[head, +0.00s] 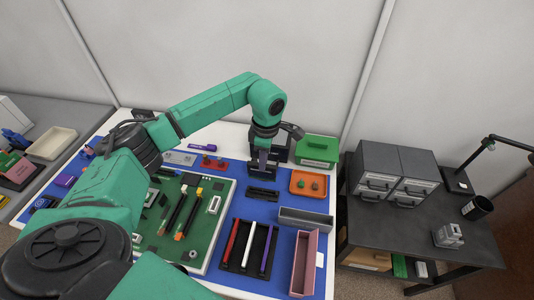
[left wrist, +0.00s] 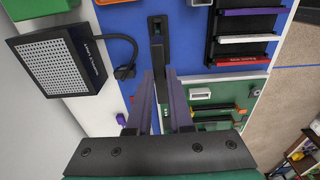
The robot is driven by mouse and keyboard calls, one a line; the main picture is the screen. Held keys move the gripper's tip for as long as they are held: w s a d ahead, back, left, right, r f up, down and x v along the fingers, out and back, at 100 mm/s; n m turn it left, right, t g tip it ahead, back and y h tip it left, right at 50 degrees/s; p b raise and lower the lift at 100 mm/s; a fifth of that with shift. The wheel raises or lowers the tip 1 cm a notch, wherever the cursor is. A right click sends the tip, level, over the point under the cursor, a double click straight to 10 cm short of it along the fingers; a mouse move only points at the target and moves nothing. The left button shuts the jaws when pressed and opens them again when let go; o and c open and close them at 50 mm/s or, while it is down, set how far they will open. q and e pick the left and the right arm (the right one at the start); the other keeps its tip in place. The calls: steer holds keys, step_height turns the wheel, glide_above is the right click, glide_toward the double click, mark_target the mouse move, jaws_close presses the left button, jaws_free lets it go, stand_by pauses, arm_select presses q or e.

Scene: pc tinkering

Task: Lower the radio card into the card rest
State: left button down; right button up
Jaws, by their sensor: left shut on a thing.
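My left gripper (head: 262,164) points down over the blue mat in the head view and is shut on a thin dark piece, seemingly the radio card. The card is mostly hidden by the fingers. A black slotted piece (head: 262,193), likely the card rest, lies on the mat just nearer to me than the gripper. In the left wrist view the fingers (left wrist: 162,85) line up with a narrow black strip (left wrist: 157,42). I cannot tell whether that strip is the card or part of the rest, nor whether they touch. My right gripper is out of view.
A green circuit board (head: 205,235) lies left. A black pen rack (head: 252,258), grey bin (head: 305,219) and pink bin (head: 304,263) stand nearer. An orange tray (head: 308,183) and green box (head: 317,150) are right. A grilled black box (left wrist: 62,62) with a cable stands close by.

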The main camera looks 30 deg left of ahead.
mark_target(264, 177)
arm_select(q)
steer(key=shift+s, duration=0.35)
steer(key=f+b, duration=0.2)
steer(key=w+f+b, duration=0.1)
steer(key=f, duration=0.1)
steer(key=shift+f+b, duration=0.35)
steer(key=shift+b, duration=0.05)
steer(key=shift+s+f+b, duration=0.15)
steer(key=shift+f+b, duration=0.25)
steer(key=shift+f, duration=0.1)
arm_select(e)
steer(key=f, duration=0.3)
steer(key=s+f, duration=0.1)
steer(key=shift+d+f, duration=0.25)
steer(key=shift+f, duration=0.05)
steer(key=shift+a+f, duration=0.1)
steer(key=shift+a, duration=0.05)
arm_select(q)
steer(key=shift+f+b, duration=1.05)
steer(key=shift+f, duration=0.2)
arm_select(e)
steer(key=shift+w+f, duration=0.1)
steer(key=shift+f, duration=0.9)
arm_select(q)
steer(key=c, duration=0.7)
jaws_free()
steer(key=shift+c, duration=0.2)
